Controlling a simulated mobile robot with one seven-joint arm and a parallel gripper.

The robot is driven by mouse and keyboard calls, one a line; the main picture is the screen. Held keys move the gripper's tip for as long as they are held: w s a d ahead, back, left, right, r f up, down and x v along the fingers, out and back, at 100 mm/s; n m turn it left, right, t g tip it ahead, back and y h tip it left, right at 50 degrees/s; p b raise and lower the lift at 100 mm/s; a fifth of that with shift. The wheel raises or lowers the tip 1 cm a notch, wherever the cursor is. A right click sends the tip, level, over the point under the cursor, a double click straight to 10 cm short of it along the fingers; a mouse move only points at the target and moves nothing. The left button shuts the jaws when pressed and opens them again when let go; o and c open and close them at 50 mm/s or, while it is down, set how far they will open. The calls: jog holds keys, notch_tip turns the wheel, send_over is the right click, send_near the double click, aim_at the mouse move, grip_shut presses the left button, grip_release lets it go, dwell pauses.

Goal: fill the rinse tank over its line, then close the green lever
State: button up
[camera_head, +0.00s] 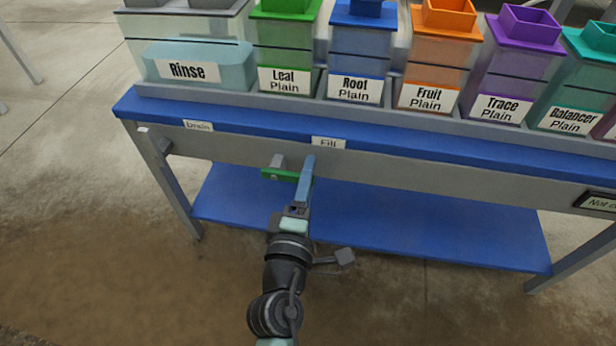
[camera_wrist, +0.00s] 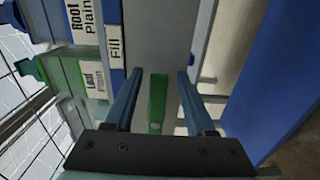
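The clear rinse tank (camera_head: 195,65) stands at the far left of the bench with pale blue water in it. The green lever (camera_head: 283,174) sits on the bench's front, below the "Fill" label (camera_head: 328,143), and lies roughly sideways in the head view. My gripper (camera_head: 308,162) is at the lever's right end. In the wrist view, the lever (camera_wrist: 157,103) lies between the two blue fingers of my open gripper (camera_wrist: 160,74), with gaps on both sides.
Several labelled tanks, such as Leaf (camera_head: 285,45) and Root (camera_head: 358,50), stand right of the rinse tank. A blue lower shelf (camera_head: 430,235) lies under the bench.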

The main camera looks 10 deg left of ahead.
jog(key=s, duration=1.3)
jog(key=shift+a+b, duration=0.2)
jog(key=shift+b, duration=0.25)
jog(key=shift+w, duration=0.1)
dwell(2.1)
